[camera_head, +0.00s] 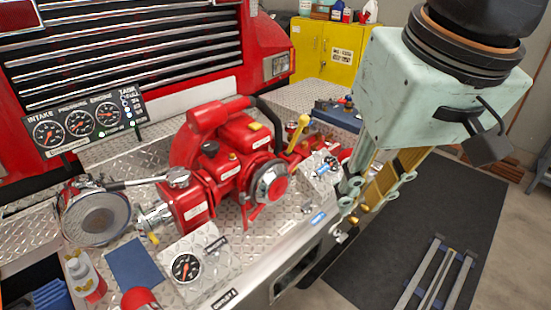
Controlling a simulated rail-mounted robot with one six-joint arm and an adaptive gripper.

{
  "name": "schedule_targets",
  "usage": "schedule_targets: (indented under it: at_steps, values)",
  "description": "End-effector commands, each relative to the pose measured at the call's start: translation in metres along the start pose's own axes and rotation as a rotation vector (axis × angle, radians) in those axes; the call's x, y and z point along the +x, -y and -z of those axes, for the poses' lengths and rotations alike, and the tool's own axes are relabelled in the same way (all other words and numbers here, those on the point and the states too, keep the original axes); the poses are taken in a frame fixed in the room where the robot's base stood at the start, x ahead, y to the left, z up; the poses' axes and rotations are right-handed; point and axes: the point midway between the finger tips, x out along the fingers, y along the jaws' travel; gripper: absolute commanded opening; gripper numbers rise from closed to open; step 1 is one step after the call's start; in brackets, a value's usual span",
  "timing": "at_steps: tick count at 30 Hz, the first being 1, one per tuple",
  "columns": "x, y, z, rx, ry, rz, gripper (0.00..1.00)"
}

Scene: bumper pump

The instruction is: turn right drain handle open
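A small valve with a blue handle (327,167) sits on a bare metal block (318,183) at the right end of the pump deck. It may be the right drain handle; I read no label that confirms it. A yellow lever (299,130) stands up just behind it. My gripper (345,225) hangs from the mint-green housing, just right of and in front of the block. Its fingers point down past the bumper's edge, apart from the blue handle as far as I can see. The fingers overlap in this view, so their gap is hidden.
The red pump (215,160) fills the deck's middle. A yellow cabinet (325,58) stands behind. A dark floor mat (425,225) lies right.

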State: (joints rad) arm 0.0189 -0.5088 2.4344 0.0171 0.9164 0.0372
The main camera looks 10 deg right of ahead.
Motion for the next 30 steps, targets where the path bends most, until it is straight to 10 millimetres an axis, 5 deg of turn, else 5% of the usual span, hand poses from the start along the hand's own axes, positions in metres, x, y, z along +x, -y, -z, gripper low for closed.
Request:
schedule_targets:
  at_steps: [30]
  values:
    - [0.048,-0.008,0.144,0.253,0.162,0.018,0.20]
